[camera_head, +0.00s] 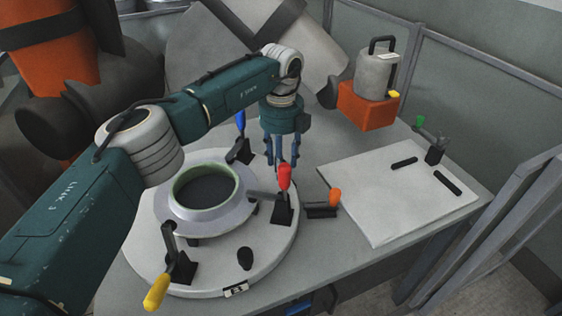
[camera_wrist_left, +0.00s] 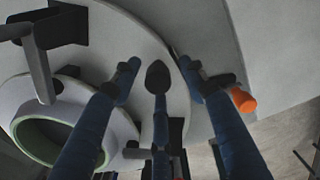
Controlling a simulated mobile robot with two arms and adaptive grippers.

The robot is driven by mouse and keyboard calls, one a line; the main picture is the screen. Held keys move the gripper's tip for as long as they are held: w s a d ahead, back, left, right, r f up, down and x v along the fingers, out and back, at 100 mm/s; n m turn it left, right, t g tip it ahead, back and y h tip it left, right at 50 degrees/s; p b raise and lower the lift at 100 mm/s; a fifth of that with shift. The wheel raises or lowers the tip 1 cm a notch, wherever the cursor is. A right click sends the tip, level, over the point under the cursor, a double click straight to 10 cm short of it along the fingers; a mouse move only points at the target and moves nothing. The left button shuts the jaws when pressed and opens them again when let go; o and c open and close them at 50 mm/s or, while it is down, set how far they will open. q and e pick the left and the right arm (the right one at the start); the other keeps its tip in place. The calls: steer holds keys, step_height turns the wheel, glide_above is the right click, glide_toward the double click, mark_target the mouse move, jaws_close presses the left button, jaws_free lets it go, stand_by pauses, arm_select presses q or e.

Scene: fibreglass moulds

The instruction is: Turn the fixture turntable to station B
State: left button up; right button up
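The round pale turntable (camera_head: 215,266) carries a grey ring mould with a green inner rim (camera_head: 205,198). Clamps with a blue handle (camera_head: 241,121), a red handle (camera_head: 284,177) and a yellow handle (camera_head: 157,291) stand around it. A dark knob (camera_head: 244,258) is near its front edge. A small plate, apparently lettered B (camera_head: 235,290), sits at the front rim. My left gripper (camera_head: 283,165) is above the far right part, behind the red handle. In the left wrist view its fingers (camera_wrist_left: 158,76) are spread, with a dark rounded shape between them; contact is unclear. My right gripper is not seen.
An orange-handled lever (camera_head: 322,205) lies just right of the turntable. A white board (camera_head: 395,205) with black slots and a green-handled clamp (camera_head: 433,142) is further right. A grey canister (camera_head: 377,72) stands on an orange block (camera_head: 366,108). Metal rails line the right side.

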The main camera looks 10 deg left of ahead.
arm_select(q)
step_height(320, 180, up, 12)
stand_by(0.6)
